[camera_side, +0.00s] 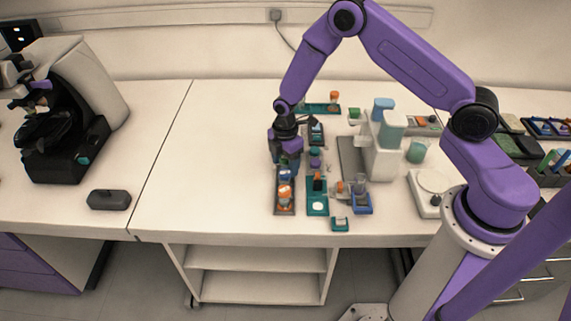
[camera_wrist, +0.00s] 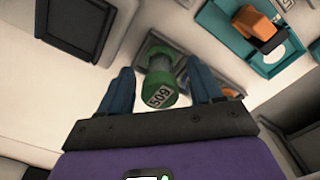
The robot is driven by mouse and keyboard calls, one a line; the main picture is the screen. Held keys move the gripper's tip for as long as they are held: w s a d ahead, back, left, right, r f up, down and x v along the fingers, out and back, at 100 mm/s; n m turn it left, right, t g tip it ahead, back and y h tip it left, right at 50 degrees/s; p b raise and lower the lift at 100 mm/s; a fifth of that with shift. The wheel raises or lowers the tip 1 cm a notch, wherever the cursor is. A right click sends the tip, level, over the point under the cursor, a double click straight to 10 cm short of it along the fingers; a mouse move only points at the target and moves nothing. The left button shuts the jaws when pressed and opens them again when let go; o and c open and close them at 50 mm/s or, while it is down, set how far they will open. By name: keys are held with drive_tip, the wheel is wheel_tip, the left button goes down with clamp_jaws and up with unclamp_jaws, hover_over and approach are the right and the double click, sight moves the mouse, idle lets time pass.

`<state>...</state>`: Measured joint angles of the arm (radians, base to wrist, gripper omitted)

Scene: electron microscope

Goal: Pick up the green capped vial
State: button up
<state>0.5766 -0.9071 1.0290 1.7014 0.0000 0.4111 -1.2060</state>
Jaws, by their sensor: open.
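The green capped vial (camera_wrist: 160,90) shows in the wrist view, its round green cap with a printed label facing the camera. It stands in or on a small grey holder (camera_wrist: 152,48). My gripper (camera_wrist: 160,84) is open, with one blue finger on each side of the vial in the picture. I cannot tell how far the fingertips reach down beside it. In the side view my gripper (camera_side: 286,160) points down over the left end of the group of small items, and it hides the green vial there.
Orange items (camera_side: 285,195) in a dark tray stand just in front of my gripper. A teal tray (camera_side: 317,208) lies to their right. A white device (camera_side: 385,145) stands further right.

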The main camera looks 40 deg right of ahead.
drive_tip(key=shift+f, duration=0.45)
drive_tip(key=c, duration=1.1)
drive_tip(key=shift+c, duration=0.2)
drive_tip(key=shift+r, duration=0.15)
